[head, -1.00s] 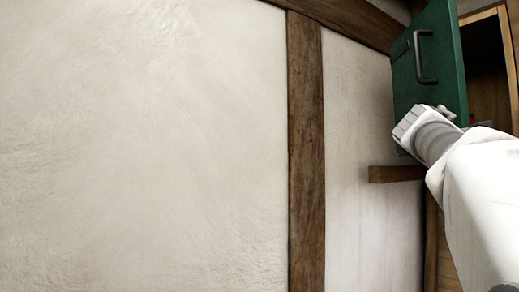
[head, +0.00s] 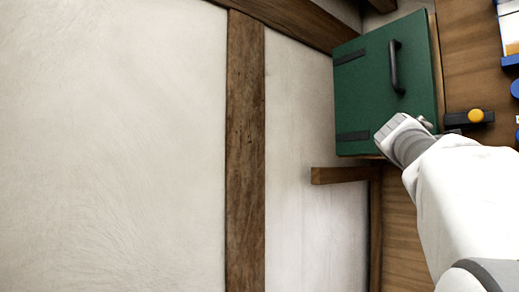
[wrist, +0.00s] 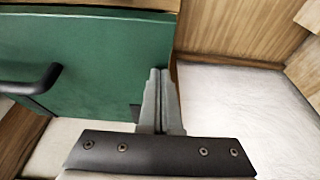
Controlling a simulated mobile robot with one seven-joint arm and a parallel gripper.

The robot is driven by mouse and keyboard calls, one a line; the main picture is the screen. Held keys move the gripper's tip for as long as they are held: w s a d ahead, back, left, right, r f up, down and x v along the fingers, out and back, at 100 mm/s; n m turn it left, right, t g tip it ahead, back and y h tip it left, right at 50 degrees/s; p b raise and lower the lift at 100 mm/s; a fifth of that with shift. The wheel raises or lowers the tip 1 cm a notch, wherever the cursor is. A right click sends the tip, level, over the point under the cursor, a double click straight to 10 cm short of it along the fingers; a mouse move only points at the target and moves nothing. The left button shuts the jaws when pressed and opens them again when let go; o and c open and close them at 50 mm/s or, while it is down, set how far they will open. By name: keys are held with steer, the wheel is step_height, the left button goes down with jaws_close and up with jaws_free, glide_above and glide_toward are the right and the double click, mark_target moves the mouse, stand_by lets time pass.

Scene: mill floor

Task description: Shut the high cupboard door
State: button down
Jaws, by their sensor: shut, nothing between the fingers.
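The green cupboard door (head: 375,95) is in the upper right of the head view, with dark straps on its left side and a black handle (head: 395,68) towards its right. No cupboard interior shows past it; I cannot tell whether it sits fully flush. In the wrist view the door (wrist: 110,60) fills the upper left, its handle (wrist: 35,85) at the left. My gripper (head: 425,122) overlaps the door's lower right corner. Its fingers (wrist: 160,75) are together and empty, in front of the door's edge; I cannot tell if they touch it.
A wooden beam end (head: 338,175) juts out below the door. A dark fitting with a yellow button (head: 476,116) is on the wooden panel right of the door. Blue and white items (head: 511,40) stand at the far right. Pale wall (head: 110,150) fills the left.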

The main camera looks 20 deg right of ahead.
steer(key=shift+w+d+p, duration=0.15)
steer(key=shift+d+p, duration=0.15)
steer(key=shift+d, duration=0.5)
steer(key=shift+s, duration=0.25)
